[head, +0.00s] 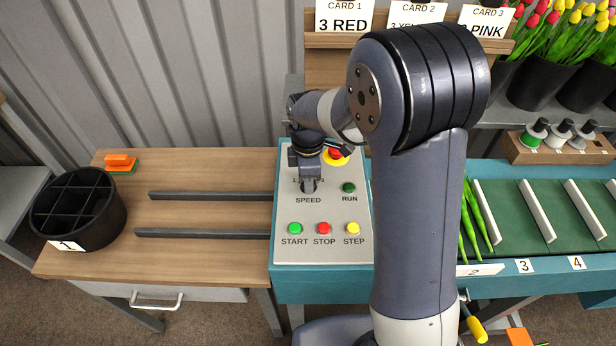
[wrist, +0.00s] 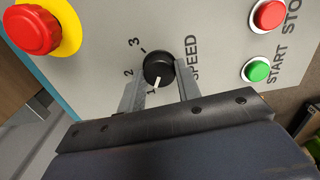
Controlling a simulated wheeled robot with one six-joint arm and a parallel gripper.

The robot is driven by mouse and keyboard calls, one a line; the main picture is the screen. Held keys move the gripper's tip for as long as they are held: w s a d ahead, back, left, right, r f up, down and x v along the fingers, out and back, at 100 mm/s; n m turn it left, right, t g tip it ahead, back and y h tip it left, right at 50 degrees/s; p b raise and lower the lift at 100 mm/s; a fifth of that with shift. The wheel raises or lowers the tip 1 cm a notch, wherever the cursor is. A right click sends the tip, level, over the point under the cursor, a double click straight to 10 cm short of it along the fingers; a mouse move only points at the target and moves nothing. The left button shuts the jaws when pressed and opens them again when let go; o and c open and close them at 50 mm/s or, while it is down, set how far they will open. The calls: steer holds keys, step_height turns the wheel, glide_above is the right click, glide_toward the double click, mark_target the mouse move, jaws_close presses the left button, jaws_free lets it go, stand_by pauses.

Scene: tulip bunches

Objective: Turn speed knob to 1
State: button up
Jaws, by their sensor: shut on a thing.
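The black speed knob (wrist: 159,66) sits on the grey control panel (head: 340,210). In the wrist view its white pointer faces down the picture, past the 2 mark, towards my gripper's body. My gripper (wrist: 160,84) is shut on the knob, one finger on each side. In the head view my gripper (head: 309,184) reaches down onto the panel just above the SPEED label, and it hides the knob and most of the number marks.
Green START (head: 295,228), red STOP (head: 324,228) and yellow STEP (head: 352,228) buttons lie below the knob. The dark green RUN lamp (head: 348,187) is to its right. A red emergency button (head: 336,153) on yellow stands close behind my gripper.

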stand_by(0.3)
steer(key=o, duration=1)
step_height(320, 180, up, 11)
steer(key=shift+f, duration=0.1)
step_height(320, 180, down, 11)
steer(key=shift+r, duration=0.2)
steer(key=shift+f, duration=0.1)
stand_by(0.3)
